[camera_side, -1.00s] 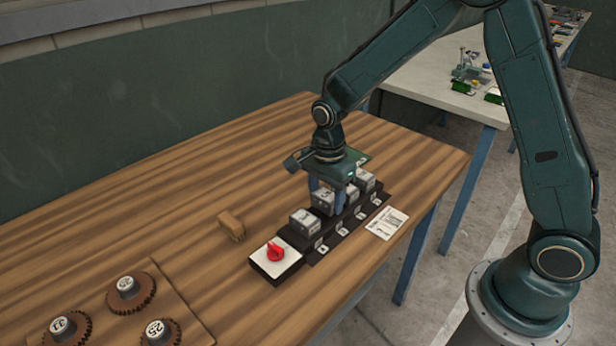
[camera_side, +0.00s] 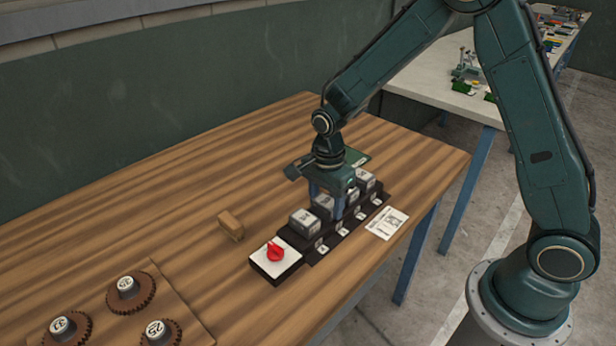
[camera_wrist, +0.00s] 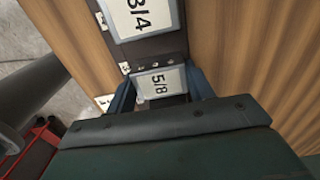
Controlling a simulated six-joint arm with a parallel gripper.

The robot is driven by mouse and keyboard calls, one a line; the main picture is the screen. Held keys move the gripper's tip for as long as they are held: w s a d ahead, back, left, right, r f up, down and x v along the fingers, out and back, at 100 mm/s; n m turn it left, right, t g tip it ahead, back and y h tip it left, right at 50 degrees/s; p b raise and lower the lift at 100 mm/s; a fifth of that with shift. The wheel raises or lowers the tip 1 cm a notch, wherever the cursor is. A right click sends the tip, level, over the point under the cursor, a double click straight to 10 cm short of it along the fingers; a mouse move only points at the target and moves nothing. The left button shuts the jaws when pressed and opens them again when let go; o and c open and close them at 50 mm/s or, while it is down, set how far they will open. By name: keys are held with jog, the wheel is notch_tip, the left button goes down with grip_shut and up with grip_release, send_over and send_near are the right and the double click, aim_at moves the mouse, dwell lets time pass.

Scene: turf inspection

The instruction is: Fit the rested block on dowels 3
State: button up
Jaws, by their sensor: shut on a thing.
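My gripper (camera_side: 327,204) is low over the dark rack (camera_side: 312,256), in the middle of its row of grey blocks. Its blue fingers are shut on a grey block with a white label reading 5/8 (camera_wrist: 160,83); one finger shows on each side of it in the wrist view. In the side view this block (camera_side: 323,201) is partly hidden by a finger. I cannot tell whether the block is fully seated. A larger block labelled 3/4 (camera_wrist: 140,16) is beside it on the rack.
A red knob (camera_side: 275,252) on a white-topped box stands at the rack's near end. A small wooden block (camera_side: 231,226) lies to the left, and a printed card (camera_side: 387,223) to the right. Geared parts (camera_side: 129,292) sit on a board at front left.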

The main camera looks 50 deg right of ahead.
jog(key=o, duration=1.1)
jog(key=shift+o, duration=0.2)
notch_tip(320, 180, up, 14)
jog(key=shift+f, duration=0.1)
jog(key=s+d+r+n+t, duration=0.1)
jog(key=s+r+n, duration=0.3)
jog(key=s+n, duration=0.5)
jog(key=s+d+r+n+t, duration=0.2)
jog(key=s+r+n+t, duration=0.2)
jog(key=s+n, duration=0.5)
jog(key=s+r, duration=0.1)
jog(key=s, duration=0.3)
jog(key=shift+s+d+r+t, duration=0.15)
jog(key=shift+s+d+t, duration=0.05)
jog(key=shift+s+t, duration=0.1)
